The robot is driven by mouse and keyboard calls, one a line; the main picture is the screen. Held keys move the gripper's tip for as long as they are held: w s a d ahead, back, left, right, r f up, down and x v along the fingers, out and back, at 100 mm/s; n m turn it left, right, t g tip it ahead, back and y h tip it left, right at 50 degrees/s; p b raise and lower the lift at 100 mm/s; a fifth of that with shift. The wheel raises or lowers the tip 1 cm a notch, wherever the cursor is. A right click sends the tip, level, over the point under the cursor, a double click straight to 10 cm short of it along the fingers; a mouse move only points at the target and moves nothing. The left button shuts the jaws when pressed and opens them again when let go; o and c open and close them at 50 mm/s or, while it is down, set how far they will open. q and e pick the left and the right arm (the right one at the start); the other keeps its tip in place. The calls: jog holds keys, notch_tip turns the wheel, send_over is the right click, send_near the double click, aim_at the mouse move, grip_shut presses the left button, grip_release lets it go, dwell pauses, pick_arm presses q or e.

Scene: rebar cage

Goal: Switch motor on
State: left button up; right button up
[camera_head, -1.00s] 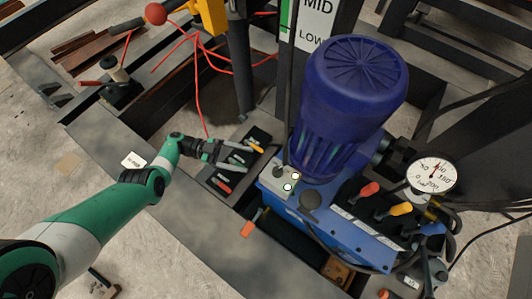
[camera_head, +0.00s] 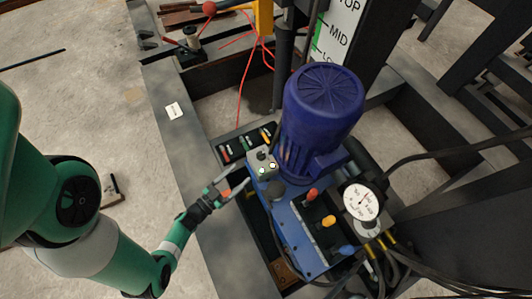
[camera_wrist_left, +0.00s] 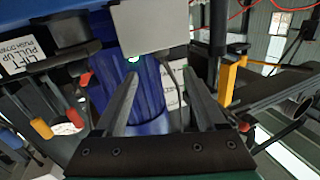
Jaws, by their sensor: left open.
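The blue motor (camera_head: 322,105) stands upright on a blue pump unit (camera_head: 300,232) in the head view; it also fills the middle of the left wrist view (camera_wrist_left: 150,85). A small grey switch box (camera_head: 262,163) with a lit green-white button and a dark knob sits at the motor's base. In the left wrist view the box (camera_wrist_left: 150,28) is above the fingertips, with one green light at its lower edge. My left gripper (camera_head: 229,181) is open and empty, just left of and below the box, apart from it in the head view. My right gripper is not in view.
A black tray of tools (camera_head: 247,142) lies behind the switch box. Dark steel beams and red cables surround the unit. Bare floor shows at left.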

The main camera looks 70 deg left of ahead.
aim_at(258, 158)
pick_arm(q)
jog(key=b+x, duration=0.4)
jog(key=x, duration=0.7)
jog(key=shift+w+a, duration=0.15)
jog(key=shift+w, duration=0.25)
grip_shut()
